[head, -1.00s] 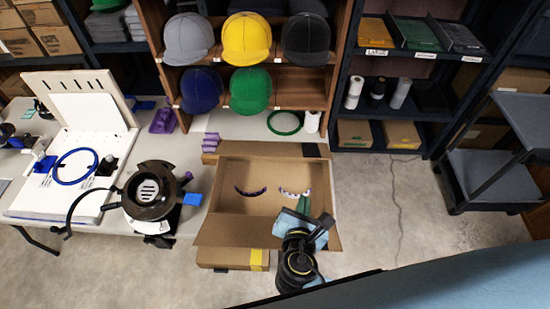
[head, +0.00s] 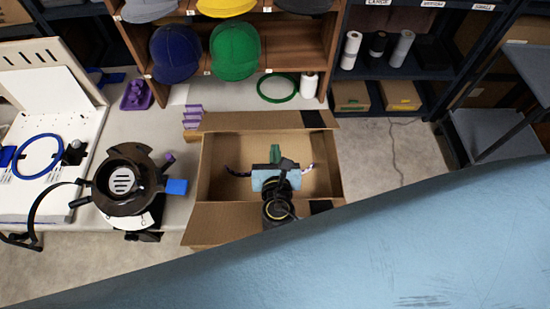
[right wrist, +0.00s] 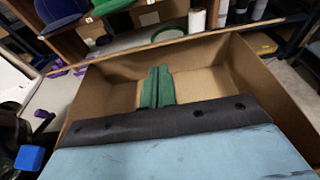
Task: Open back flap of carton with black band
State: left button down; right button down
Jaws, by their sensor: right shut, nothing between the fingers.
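The brown carton (head: 203,172) stands open at the middle of the head view. Its back flap (head: 250,121) is folded outward beyond the back rim, with a black band (head: 314,118) near its right end. The front flap (head: 215,222) also lies outward, with black at its right end. My right gripper (head: 275,153) is shut and empty, its green fingers over the carton's opening, apart from the back flap. The fingers (right wrist: 157,86) also show against the carton's inside in the right wrist view. Two dark curved pieces inside are partly hidden. My left gripper is not in view.
A wooden shelf with caps (head: 235,50) stands close behind the carton. A purple stack (head: 193,117) is by its back left corner. A black round fixture with a blue block (head: 177,187) stands left on the white table. Open floor (head: 375,160) lies to the right.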

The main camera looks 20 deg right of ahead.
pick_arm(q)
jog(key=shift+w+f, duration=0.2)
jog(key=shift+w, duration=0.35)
pick_arm(e)
jog(key=x, duration=0.5)
jog(key=shift+w, duration=0.15)
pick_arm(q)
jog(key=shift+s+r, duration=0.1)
